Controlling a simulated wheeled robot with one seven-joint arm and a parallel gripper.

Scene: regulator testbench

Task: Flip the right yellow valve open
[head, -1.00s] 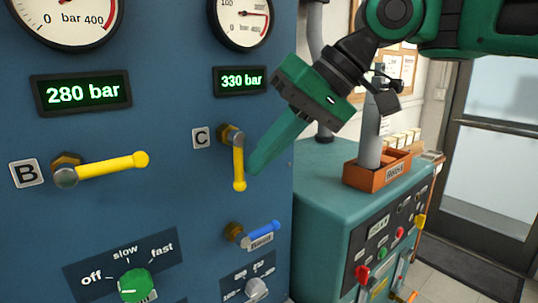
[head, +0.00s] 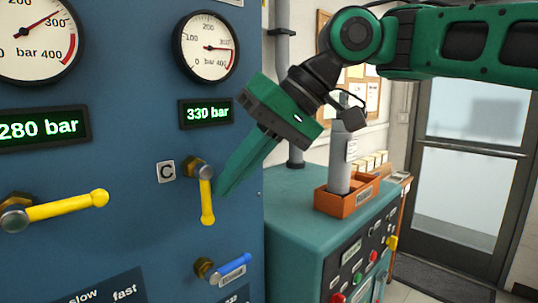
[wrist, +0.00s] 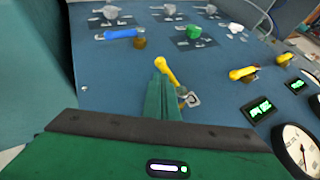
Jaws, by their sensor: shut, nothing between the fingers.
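The right yellow valve handle (head: 206,200), beside the label C (head: 166,172), hangs straight down from its brass fitting on the blue panel. It also shows in the wrist view (wrist: 166,72). My gripper (head: 219,192) is shut and empty. Its fingertips point down and left, just to the right of the handle. In the wrist view the shut fingers (wrist: 160,80) end close beside the handle; I cannot tell whether they touch it. The left yellow valve handle (head: 65,207) lies nearly level, pointing right.
A blue lever (head: 232,268) sits below the right yellow valve. Gauges and a 330 bar display (head: 206,113) are above it. A teal cabinet (head: 290,215) with an orange tray (head: 347,204) stands to the right of the panel.

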